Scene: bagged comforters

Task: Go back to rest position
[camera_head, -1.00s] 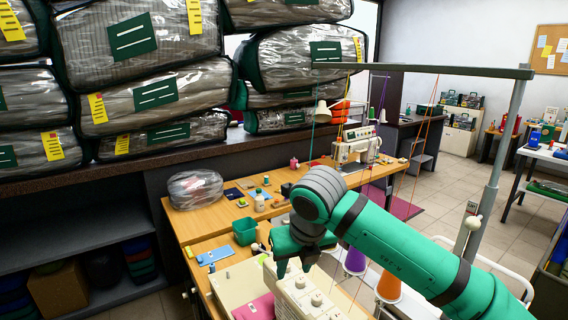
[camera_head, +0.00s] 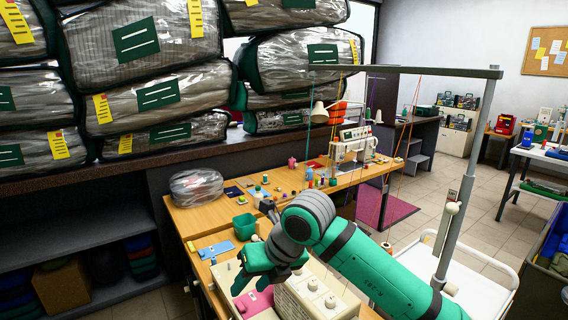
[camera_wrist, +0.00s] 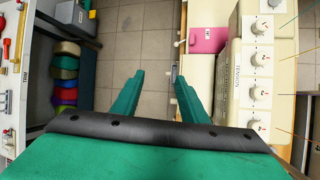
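My gripper (camera_head: 238,281) hangs over the front of the sewing workstation in the head view, its green fingers pointing down and to the left. In the wrist view my gripper (camera_wrist: 160,88) has its two fingers spread wide. Only tiled floor (camera_wrist: 141,55) shows between them, so it is open and empty. A cream machine with several round knobs (camera_wrist: 258,75) is to the right of the fingers in the wrist view. A pink piece (camera_wrist: 208,40) lies near the top, right of the fingers.
Bagged comforters (camera_head: 157,98) are stacked on a dark shelf at the left. A wooden table (camera_head: 205,217) holds a clear bag (camera_head: 196,187), a green bin (camera_head: 244,227) and a sewing machine (camera_head: 352,146). A grey pole frame (camera_head: 457,200) stands to my arm's right.

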